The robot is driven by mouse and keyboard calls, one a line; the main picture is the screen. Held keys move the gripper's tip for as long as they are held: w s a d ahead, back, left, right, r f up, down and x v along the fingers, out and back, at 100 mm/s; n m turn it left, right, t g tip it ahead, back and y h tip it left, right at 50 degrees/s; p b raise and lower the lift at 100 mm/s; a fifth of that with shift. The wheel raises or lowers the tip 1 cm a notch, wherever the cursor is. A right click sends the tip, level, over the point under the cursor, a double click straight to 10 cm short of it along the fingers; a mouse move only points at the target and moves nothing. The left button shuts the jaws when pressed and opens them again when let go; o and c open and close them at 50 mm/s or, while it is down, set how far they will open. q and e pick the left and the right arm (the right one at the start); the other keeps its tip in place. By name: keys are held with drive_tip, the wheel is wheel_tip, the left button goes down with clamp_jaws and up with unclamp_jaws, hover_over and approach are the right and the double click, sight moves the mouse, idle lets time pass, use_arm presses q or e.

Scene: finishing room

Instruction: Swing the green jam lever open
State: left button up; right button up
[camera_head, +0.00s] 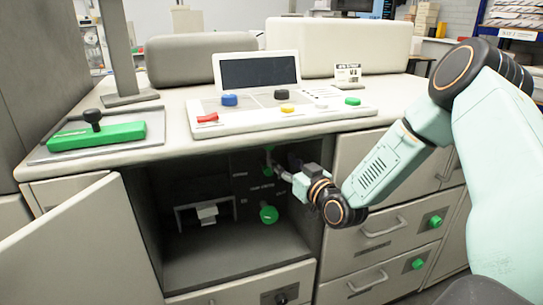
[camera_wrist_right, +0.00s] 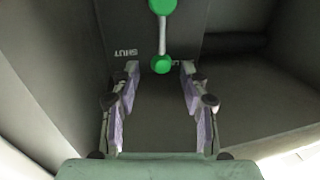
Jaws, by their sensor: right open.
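The green jam lever shows in the wrist view as a silver rod (camera_wrist_right: 162,35) with a green end at the top and a green ball (camera_wrist_right: 161,64) at its lower end. An upside-down "SHUT" label is left of the ball. My right gripper (camera_wrist_right: 160,80) is open, with its two purple-padded fingers on either side of the ball's line; I cannot tell whether they touch it. My left gripper is not in view.
The cabinet door (camera_head: 85,250) stands open at the left. A green round knob (camera_head: 268,214) is on the dark inner panel below my gripper. Drawers (camera_head: 380,240) flank the opening on the right. The counter above holds a control panel (camera_head: 270,118) and a green block with a black knob (camera_head: 97,135).

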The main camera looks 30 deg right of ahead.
sight(269, 152)
drive_tip(key=w+b, duration=0.2)
drive_tip(key=w, duration=0.5)
drive_tip(key=shift+d, duration=0.2)
drive_tip(key=shift+s+a+r, duration=0.1)
drive_tip(key=shift+a, duration=0.15)
drive_tip(key=shift+c, duration=0.6)
drive_tip(key=shift+d, duration=0.15)
drive_tip(key=c, duration=0.4)
clamp_jaws()
